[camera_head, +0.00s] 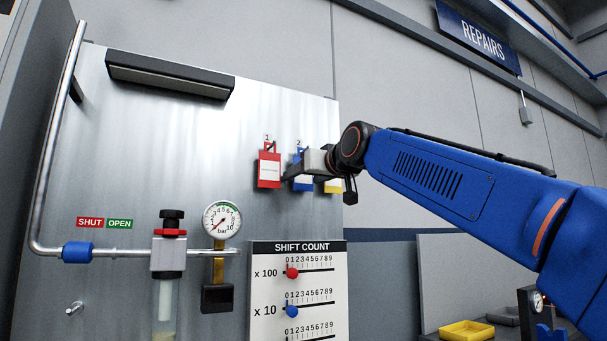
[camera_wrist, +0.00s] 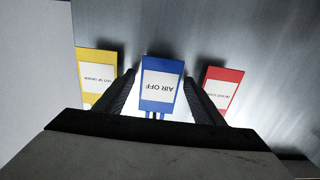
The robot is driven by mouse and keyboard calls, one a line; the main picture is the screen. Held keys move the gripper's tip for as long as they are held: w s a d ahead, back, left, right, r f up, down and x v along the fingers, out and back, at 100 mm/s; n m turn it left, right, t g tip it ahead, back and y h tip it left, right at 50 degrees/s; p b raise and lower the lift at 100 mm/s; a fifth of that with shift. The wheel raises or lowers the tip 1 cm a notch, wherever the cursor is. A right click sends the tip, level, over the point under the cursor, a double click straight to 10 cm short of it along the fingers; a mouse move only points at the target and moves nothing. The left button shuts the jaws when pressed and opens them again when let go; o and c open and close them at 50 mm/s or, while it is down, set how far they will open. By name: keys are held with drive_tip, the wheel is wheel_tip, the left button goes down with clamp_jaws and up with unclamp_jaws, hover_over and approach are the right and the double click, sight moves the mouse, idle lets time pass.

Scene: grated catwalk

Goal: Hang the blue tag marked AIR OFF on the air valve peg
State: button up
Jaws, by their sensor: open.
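The blue tag marked AIR OFF (camera_wrist: 162,80) hangs on the metal board, upside down in the wrist view. My gripper (camera_wrist: 159,84) is open, with one dark finger on each side of the tag; whether they touch it I cannot tell. In the head view the blue tag (camera_head: 303,183) hangs under the number 2, partly hidden by my gripper (camera_head: 297,169). A bare metal peg (camera_head: 75,309) sticks out at the board's lower left, below a blue sleeve (camera_head: 77,252) on the pipe and the SHUT/OPEN labels (camera_head: 104,223).
A red tag (camera_head: 269,170) and a yellow tag (camera_head: 333,186) hang close on either side of the blue one. A pipe (camera_head: 49,165), a filter unit (camera_head: 168,255) and a gauge (camera_head: 222,220) project from the board. A SHIFT COUNT panel (camera_head: 325,273) is below the tags.

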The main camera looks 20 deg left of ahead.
drive_tip(key=c, duration=0.8)
drive_tip(key=shift+r, duration=0.4)
drive_tip(key=shift+v, duration=0.9)
drive_tip(key=shift+s+d+r, duration=0.45)
drive_tip(key=shift+s+d, duration=0.2)
drive_tip(key=shift+d, duration=0.1)
idle(0.7)
drive_tip(key=shift+v, duration=2.3)
idle(0.3)
